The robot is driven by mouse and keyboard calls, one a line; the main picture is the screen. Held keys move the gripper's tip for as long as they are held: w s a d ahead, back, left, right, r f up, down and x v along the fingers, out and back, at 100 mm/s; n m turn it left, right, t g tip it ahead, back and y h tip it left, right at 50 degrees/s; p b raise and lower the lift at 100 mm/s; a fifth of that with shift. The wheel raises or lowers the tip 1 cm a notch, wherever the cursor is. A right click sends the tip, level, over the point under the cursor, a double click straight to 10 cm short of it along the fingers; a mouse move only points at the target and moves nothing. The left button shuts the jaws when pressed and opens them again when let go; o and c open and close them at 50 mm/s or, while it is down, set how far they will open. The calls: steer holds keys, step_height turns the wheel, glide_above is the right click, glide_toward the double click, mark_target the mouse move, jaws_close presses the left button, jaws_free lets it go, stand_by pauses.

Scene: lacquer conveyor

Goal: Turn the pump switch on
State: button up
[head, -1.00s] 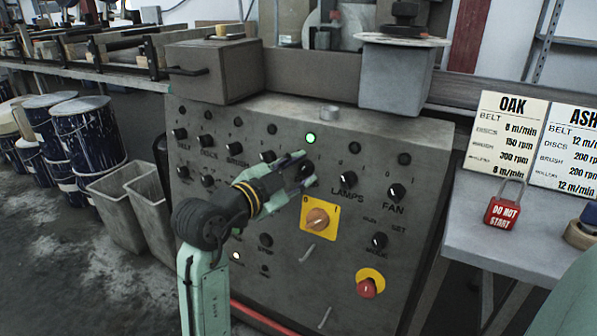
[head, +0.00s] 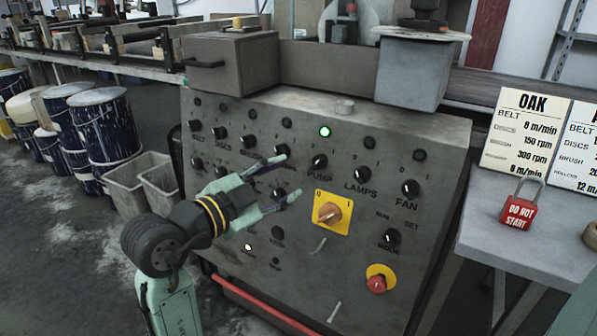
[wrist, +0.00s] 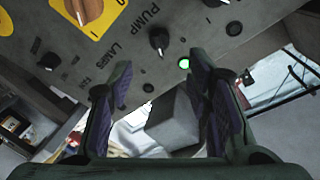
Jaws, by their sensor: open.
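The pump switch (head: 319,161) is a black rotary knob above the word PUMP on the sloping grey control panel. The lamp (head: 325,131) above it glows green. The knob also shows in the wrist view (wrist: 158,38), with a pale mark on its lower edge near the green lamp; its exact angle is hard to read. My gripper (head: 291,173) is open and empty, just left of the pump switch in the head view and apart from it. In the wrist view my two fingers (wrist: 162,78) are spread wide with nothing between them.
LAMPS (head: 361,174) and FAN (head: 410,188) knobs sit to the right, a yellow-backed orange switch (head: 329,213) below, and a red stop button (head: 377,284) lower right. A red DO NOT START padlock (head: 519,212) stands on the side table. Other knobs lie left, partly behind my gripper.

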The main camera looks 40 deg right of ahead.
steer(key=shift+v, duration=1.2)
